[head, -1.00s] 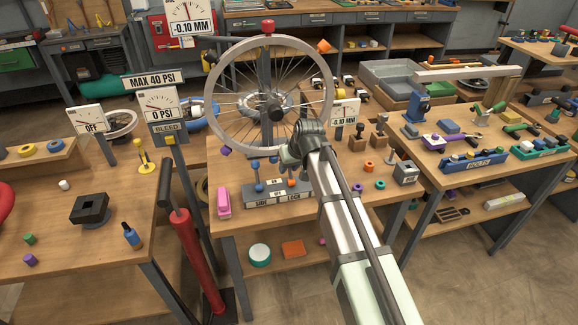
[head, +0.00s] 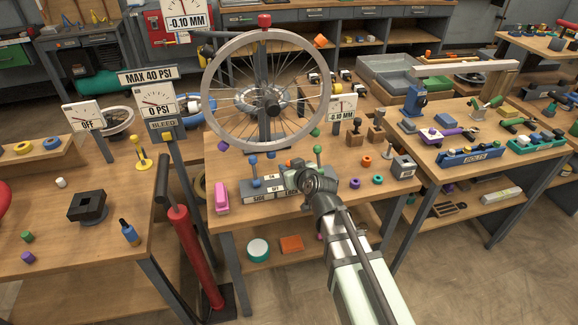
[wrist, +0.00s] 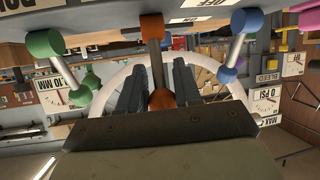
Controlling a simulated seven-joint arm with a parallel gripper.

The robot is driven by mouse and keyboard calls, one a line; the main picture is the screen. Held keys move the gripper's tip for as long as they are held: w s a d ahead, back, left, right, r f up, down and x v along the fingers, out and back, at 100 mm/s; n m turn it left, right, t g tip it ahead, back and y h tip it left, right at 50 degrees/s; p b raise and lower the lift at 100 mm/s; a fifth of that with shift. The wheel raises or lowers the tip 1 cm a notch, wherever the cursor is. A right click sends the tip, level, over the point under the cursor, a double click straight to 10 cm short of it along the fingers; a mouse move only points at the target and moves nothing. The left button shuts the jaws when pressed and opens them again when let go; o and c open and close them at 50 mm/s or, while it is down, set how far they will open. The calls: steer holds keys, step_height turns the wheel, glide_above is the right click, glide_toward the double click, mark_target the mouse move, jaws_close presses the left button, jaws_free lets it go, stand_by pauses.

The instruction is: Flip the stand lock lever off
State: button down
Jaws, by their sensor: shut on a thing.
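The lever block (head: 262,193) stands at the front of the middle bench, below the wheel stand, with SIDE and ON/OFF labels readable. A blue lever (head: 253,161) and a green lever (head: 318,150) rise from it. In the wrist view, which looks upside down, an orange lever (wrist: 152,28) stands between the blue lever (wrist: 247,20) and the green lever (wrist: 45,42). My gripper (wrist: 155,85) is shut on the orange lever, one dark finger on each side. In the head view my gripper (head: 310,180) hides part of the block's right half.
The spoked wheel (head: 212,97) stands right behind the levers. A pink object (head: 221,196) lies left of the block. A red pump (head: 193,255) stands in front left.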

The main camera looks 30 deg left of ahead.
steer(key=shift+s+d+f+t+y, duration=0.15)
steer(key=shift+s+d+t+y, duration=0.15)
steer(key=shift+t+y, duration=0.35)
stand_by(0.4)
steer(key=c, duration=0.9)
jaws_free()
steer(key=shift+r, duration=5)
